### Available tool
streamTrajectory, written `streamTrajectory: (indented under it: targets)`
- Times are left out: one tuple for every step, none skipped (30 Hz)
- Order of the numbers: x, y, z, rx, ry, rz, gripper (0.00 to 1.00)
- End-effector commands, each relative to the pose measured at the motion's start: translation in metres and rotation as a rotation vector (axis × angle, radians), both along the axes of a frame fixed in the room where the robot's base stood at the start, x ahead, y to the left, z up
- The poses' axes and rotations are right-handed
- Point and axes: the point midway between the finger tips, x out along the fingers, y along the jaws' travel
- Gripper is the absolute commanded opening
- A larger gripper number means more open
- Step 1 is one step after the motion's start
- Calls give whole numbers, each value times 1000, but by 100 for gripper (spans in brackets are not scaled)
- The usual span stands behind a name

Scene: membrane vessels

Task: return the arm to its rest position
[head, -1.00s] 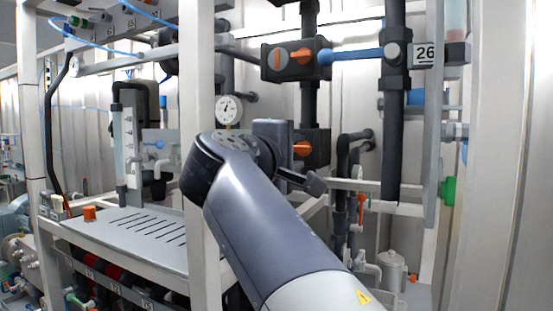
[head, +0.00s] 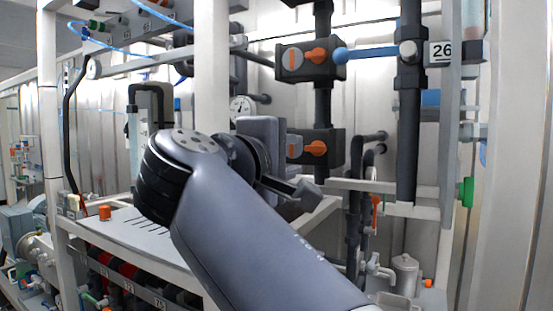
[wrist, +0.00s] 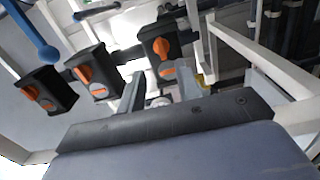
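My arm, grey and bent, reaches up from the bottom of the head view in front of the rack. My gripper (wrist: 160,84) shows in the wrist view with its two grey fingers apart and nothing visibly held between them. In the head view the gripper is partly hidden behind my wrist joint, and one finger (head: 300,190) sticks out to the right, in front of the lower black valve. Whether it touches anything there cannot be told.
Black valves with orange handles, an upper one (head: 310,58) and a lower one (head: 318,148), sit behind my wrist. A white post (head: 212,65) stands close behind my arm. A pressure gauge (head: 241,107) and a slotted grey shelf (head: 130,238) are nearby. Dark pipes (head: 411,110) rise at right.

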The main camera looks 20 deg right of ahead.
Motion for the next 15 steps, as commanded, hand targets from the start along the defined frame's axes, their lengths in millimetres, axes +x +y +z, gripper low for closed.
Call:
streamTrajectory:
  targets:
    - [0, 0, 0, 0, 0, 0, 33]
    - [0, 0, 0, 0, 0, 0, 33]
    - [0, 0, 0, 0, 0, 0, 33]
    - [0, 0, 0, 0, 0, 0, 33]
    - [0, 0, 0, 0, 0, 0, 33]
    - [0, 0, 0, 0, 0, 0, 33]
    - [1, -1, 0, 0, 0, -1, 33]
    - [1, -2, 0, 0, 0, -1, 33]
    - [2, -3, 0, 0, 0, -2, 33]
    - [3, -4, 0, 0, 1, -2, 33]
    - [4, -6, 0, 0, 1, -2, 33]
    - [6, -8, 0, 0, 1, -3, 33]
    - [8, -11, 0, 0, 1, -4, 33]
    - [10, -13, 0, -1, 1, -4, 33]
    - [12, -17, 1, -1, 1, -5, 33]
